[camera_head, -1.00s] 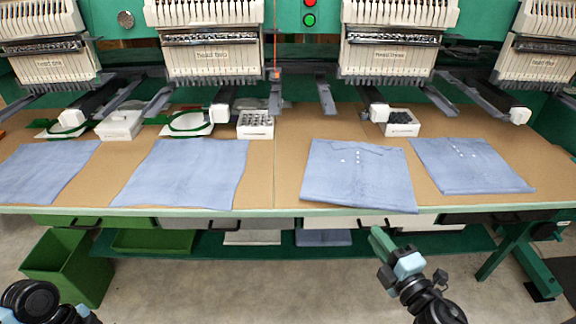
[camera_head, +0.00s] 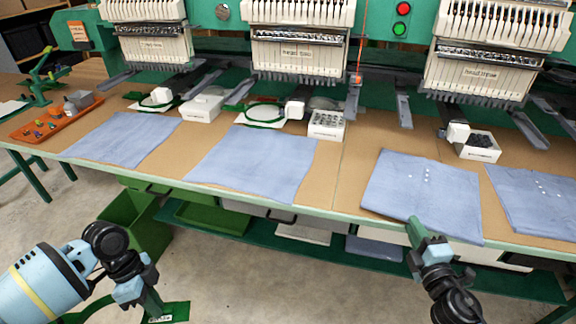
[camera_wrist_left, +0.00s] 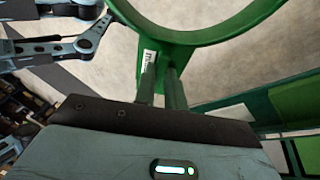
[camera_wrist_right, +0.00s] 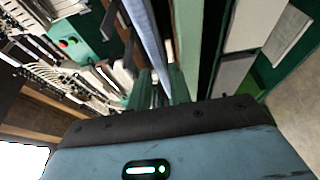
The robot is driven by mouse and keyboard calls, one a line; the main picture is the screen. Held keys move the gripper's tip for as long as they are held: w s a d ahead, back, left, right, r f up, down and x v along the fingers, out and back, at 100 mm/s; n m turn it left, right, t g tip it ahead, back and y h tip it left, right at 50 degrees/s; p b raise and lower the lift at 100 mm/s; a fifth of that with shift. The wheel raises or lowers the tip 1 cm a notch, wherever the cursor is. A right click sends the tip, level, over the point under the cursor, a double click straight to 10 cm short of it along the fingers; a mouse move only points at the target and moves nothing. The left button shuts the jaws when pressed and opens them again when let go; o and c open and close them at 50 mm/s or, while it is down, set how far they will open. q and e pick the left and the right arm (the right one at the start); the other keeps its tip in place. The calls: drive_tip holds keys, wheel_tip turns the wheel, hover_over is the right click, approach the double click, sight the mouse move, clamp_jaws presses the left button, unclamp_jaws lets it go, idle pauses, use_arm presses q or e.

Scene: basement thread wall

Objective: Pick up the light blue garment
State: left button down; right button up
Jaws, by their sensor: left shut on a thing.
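Several light blue garments lie flat on the table. A folded garment with white buttons (camera_head: 420,192) is at the middle right, its front edge overhanging the table. Another buttoned one (camera_head: 535,200) is at the right. Two plain light blue pieces (camera_head: 255,163) (camera_head: 125,138) lie to the left. My right gripper (camera_head: 412,222) is at the buttoned garment's front edge; in the right wrist view its fingers (camera_wrist_right: 160,88) are apart, with a blue edge (camera_wrist_right: 146,35) just beyond them. My left gripper (camera_head: 154,303) is shut on a green hoop (camera_wrist_left: 205,35), low in front of the table.
Embroidery heads (camera_head: 297,50) hang over the table's back. White boxes (camera_head: 327,125) and hoops (camera_head: 265,112) stand behind the garments. An orange tray (camera_head: 52,122) is at the far left. A green bin (camera_head: 130,220) and a low green shelf (camera_head: 350,262) are below the table.

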drive_tip(key=shift+w+a, duration=0.1)
drive_tip(key=shift+w, duration=0.4)
clamp_jaws()
use_arm(q)
drive_tip(key=shift+r, duration=0.15)
use_arm(e)
drive_tip(key=shift+r, duration=0.1)
